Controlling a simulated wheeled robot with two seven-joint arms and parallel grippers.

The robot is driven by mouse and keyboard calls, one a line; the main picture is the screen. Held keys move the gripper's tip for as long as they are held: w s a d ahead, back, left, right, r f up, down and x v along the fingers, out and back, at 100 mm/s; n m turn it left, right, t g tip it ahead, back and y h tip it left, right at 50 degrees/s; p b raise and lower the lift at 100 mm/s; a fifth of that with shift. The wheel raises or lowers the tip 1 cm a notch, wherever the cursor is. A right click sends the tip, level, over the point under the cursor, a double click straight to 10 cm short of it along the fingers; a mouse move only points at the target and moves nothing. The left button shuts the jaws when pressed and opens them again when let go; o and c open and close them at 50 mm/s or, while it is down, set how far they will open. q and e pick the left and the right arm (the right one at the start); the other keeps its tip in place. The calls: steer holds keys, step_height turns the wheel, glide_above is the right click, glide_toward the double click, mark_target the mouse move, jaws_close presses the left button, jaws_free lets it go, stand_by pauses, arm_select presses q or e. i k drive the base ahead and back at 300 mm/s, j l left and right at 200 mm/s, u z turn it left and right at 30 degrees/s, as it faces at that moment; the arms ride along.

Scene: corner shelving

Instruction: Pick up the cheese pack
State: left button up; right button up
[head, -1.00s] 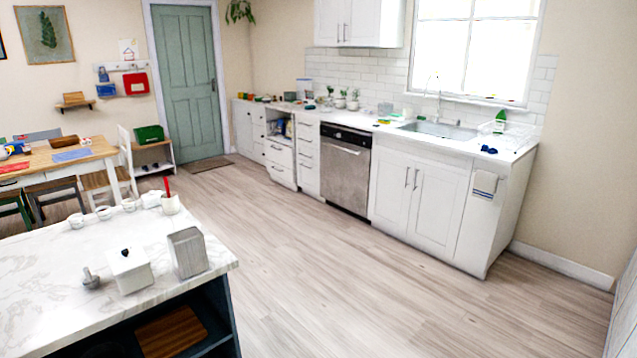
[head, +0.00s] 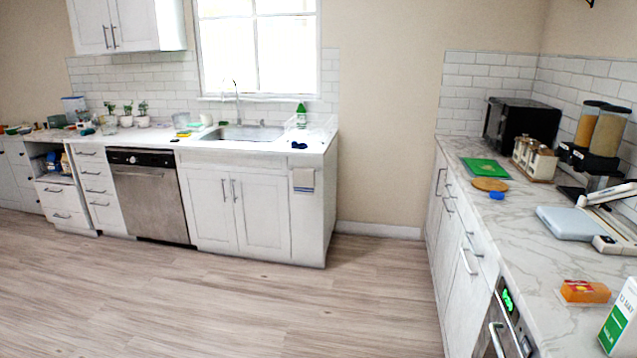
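An orange block-shaped pack with a red and yellow label, which looks like the cheese pack (head: 585,291), lies on the right-hand marble counter in the head view, near its front edge. It seems to rest on a thin white piece. A white and green carton (head: 622,318) stands just right of and nearer than it, cut by the picture edge. Neither of my grippers shows in the head view.
The right counter (head: 530,225) also holds a green board (head: 485,168), a round wooden board (head: 490,184), a black microwave (head: 520,131), cereal dispensers (head: 606,131) and a grey flat appliance (head: 570,223). An oven (head: 505,325) sits below. The wooden floor (head: 300,310) is clear.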

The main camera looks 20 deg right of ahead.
mark_target(572, 293)
steer(key=i+z, duration=0.15)
steer(key=z, duration=0.3)
steer(key=i+z, duration=0.2)
steer(key=z, duration=0.25)
steer(key=i+z, duration=0.2)
steer(key=z, duration=0.25)
steer(key=i+j+z, duration=0.1)
steer(key=z, duration=0.35)
steer(key=i+j+z, duration=0.1)
steer(key=j+z, duration=0.2)
steer(key=z, duration=0.15)
steer(key=i+j+z, duration=0.1)
steer(key=z, duration=0.35)
steer(key=j, duration=0.1)
